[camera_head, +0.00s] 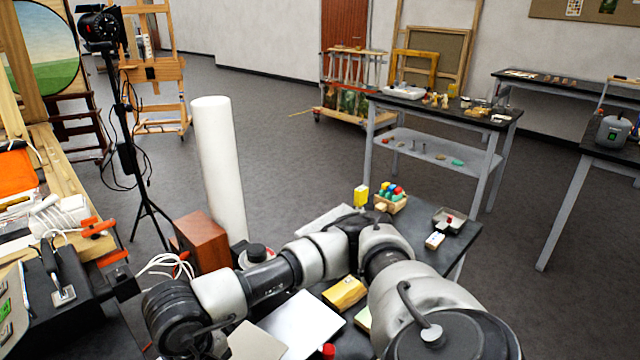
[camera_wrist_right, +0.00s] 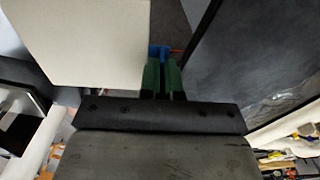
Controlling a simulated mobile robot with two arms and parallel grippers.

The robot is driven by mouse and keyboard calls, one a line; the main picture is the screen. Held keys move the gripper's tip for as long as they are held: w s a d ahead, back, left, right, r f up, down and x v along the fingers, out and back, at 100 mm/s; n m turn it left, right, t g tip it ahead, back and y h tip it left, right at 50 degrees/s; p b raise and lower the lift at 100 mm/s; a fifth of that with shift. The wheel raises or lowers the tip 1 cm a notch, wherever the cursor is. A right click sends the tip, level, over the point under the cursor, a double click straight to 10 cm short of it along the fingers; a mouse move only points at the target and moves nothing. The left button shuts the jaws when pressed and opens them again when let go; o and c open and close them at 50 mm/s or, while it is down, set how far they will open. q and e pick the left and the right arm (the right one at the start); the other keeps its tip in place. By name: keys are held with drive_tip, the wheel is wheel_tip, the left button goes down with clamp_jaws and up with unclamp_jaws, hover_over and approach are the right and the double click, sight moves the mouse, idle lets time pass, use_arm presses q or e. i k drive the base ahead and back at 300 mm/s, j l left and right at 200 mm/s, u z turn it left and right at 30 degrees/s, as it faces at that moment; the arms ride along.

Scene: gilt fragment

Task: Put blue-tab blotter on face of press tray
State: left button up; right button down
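In the right wrist view, the green fingers of my right gripper (camera_wrist_right: 162,72) are close together at a blue tab (camera_wrist_right: 158,51). The tab shows at the fingertips, and the gripper looks shut on it. A cream sheet, the blotter (camera_wrist_right: 75,42), extends left from the tab. In the head view my right arm bends across the low dark table to the left; its fingers are hidden there. A beige sheet (camera_head: 256,342) at the bottom looks like the blotter. A white flat panel (camera_head: 303,326) lies beside it; I cannot tell whether it is the press tray. My left gripper is out of view.
The low dark table (camera_head: 455,250) carries a yellow block (camera_head: 344,292), a small basket of coloured items (camera_head: 391,203) and a small tray (camera_head: 450,218). A white column (camera_head: 220,165) and brown box (camera_head: 200,241) stand left. The floor behind is open.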

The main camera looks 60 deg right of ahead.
sight(299, 325)
drive_tip(key=k+l+u, duration=0.15)
drive_tip(key=l, duration=0.3)
drive_tip(key=k+l+u, duration=0.15)
drive_tip(key=l, duration=0.25)
drive_tip(key=k+l+u, duration=0.15)
drive_tip(key=k+l, duration=0.15)
drive_tip(key=k+l+u, duration=0.15)
drive_tip(key=l, duration=0.3)
drive_tip(key=i+l+u, duration=0.15)
